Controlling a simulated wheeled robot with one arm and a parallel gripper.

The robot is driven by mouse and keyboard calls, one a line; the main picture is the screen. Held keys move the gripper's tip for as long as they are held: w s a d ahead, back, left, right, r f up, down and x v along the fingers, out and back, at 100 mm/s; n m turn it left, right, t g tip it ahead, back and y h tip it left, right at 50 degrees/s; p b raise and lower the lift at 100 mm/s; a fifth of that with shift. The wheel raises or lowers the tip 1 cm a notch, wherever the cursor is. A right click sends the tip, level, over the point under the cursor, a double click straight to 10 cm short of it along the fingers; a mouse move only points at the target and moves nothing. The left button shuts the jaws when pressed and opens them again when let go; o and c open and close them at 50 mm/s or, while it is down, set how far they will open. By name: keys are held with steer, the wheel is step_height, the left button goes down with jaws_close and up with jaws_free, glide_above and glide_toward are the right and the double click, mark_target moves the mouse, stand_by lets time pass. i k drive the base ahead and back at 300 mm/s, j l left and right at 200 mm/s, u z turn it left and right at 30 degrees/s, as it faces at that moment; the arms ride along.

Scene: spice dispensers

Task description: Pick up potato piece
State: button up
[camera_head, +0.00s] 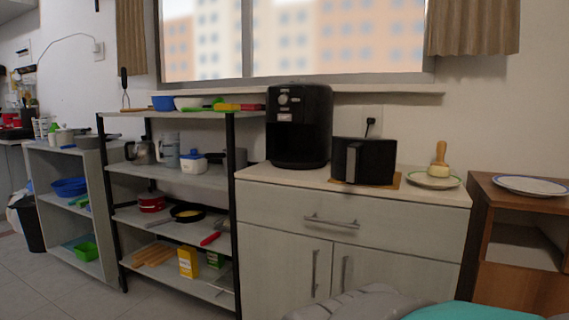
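A pale, cream-coloured chunk (438,170), which looks like the potato piece, sits on a small plate (418,181) at the right end of the light cabinet top. A tan, wooden-looking upright object (440,153) rises directly above or behind the chunk; I cannot tell whether they are joined. My gripper is not visible. Only grey and teal parts of my own body show at the bottom edge, well in front of and below the plate.
A black air-fryer drawer unit (378,161) stands left of the plate, with a tall black appliance (300,125) beyond it. A brown wooden cabinet (485,230) on the right bears an empty-looking plate (530,186). An open shelf rack (180,112) with kitchenware stands left.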

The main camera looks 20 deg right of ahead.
mark_target(443, 172)
steer(key=z, duration=1.6)
steer(key=i+l+u, duration=0.1)
steer(key=l+u, duration=0.15)
steer(key=i+l+u, duration=0.1)
steer(key=l+u, duration=0.15)
